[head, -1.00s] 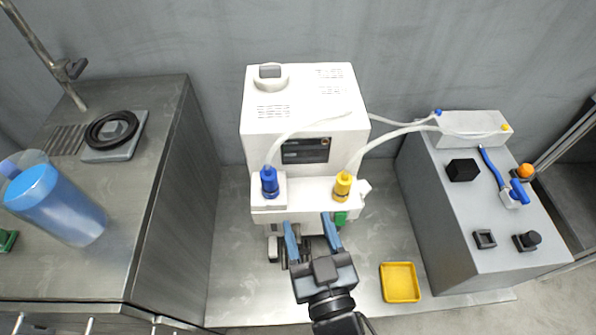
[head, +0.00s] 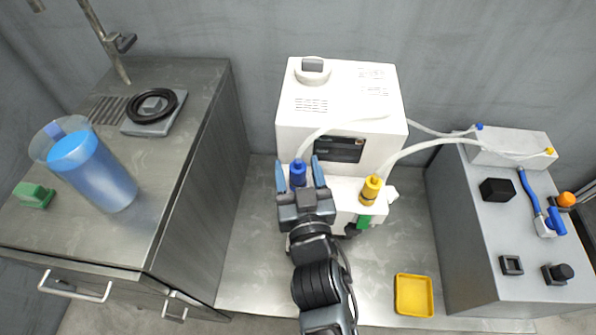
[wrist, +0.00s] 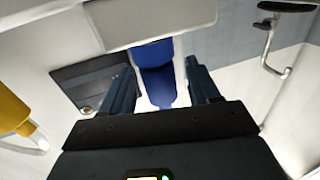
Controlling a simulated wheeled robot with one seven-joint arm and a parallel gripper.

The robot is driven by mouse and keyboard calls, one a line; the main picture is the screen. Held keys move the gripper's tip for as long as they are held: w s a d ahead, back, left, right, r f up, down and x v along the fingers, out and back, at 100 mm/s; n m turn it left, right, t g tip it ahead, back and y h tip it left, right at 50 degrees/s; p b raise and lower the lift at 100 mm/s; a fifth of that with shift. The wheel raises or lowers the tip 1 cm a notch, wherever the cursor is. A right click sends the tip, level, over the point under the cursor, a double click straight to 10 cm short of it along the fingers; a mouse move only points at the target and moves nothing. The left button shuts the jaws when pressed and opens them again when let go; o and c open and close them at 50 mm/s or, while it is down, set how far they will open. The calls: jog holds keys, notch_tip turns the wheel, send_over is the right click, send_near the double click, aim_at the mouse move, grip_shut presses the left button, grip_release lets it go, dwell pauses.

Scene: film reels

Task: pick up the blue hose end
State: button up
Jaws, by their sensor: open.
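The blue hose end (head: 298,174) stands upright on the front ledge of the white machine (head: 340,110), with a pale hose running from its top. My gripper (head: 301,172) is open, its two blue-grey fingers on either side of the blue hose end in the head view. In the wrist view, the blue hose end (wrist: 156,75) shows between the open fingers (wrist: 158,88). I cannot tell whether the fingers touch it. The lower part of the hose end is hidden by my gripper in the head view.
The yellow hose end (head: 371,190) stands close to the right on the same ledge, with its own hose arching rightward. A yellow tray (head: 414,296) lies on the bench at front right. A grey box (head: 510,225) stands right; a blue jug (head: 95,172) stands on the left counter.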

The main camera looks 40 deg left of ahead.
jog(key=shift+c, duration=0.3)
jog(key=c, duration=1)
jog(key=shift+o, duration=0.2)
jog(key=shift+r, duration=0.1)
